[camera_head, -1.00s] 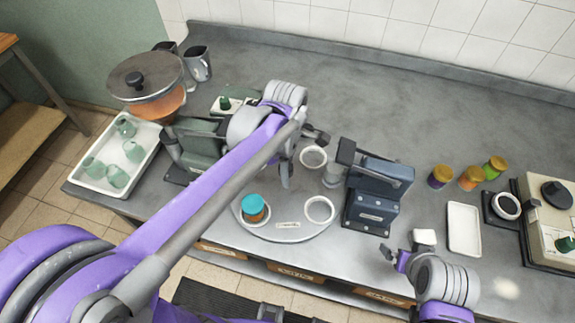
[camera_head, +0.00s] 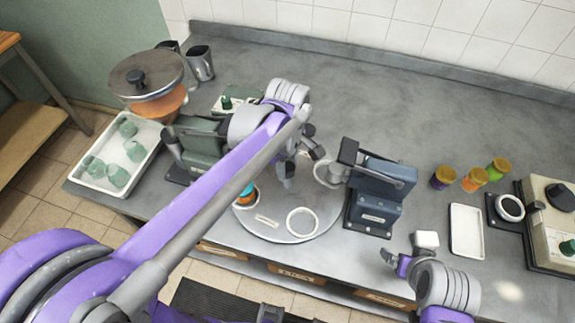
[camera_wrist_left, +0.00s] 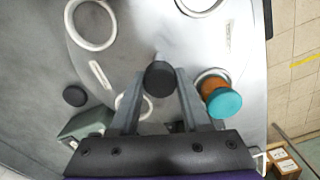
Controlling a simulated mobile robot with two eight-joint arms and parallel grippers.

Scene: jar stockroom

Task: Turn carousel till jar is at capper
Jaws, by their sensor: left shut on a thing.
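The carousel (camera_head: 282,232) is a round grey turntable with white ring seats and pale labels. The jar (camera_head: 246,195), amber with a teal lid, sits at its left side, partly hidden by my left arm. In the left wrist view the jar (camera_wrist_left: 218,97) stands just right of the fingers. My left gripper (camera_wrist_left: 160,82) is shut on a black knob (camera_wrist_left: 160,74) over the carousel; in the head view it points down there. The blue-grey capper (camera_head: 376,197) stands at the carousel's right edge, beside an empty ring (camera_head: 302,222). My right gripper (camera_head: 403,252) appears open and empty.
A green machine (camera_head: 197,150) and an orange hopper (camera_head: 160,103) stand left of the carousel. A white tray (camera_head: 72,174) holds several green jars. Right of the capper are a white block (camera_head: 427,240), an empty white tray (camera_head: 467,232) and three lidded jars (camera_head: 473,181).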

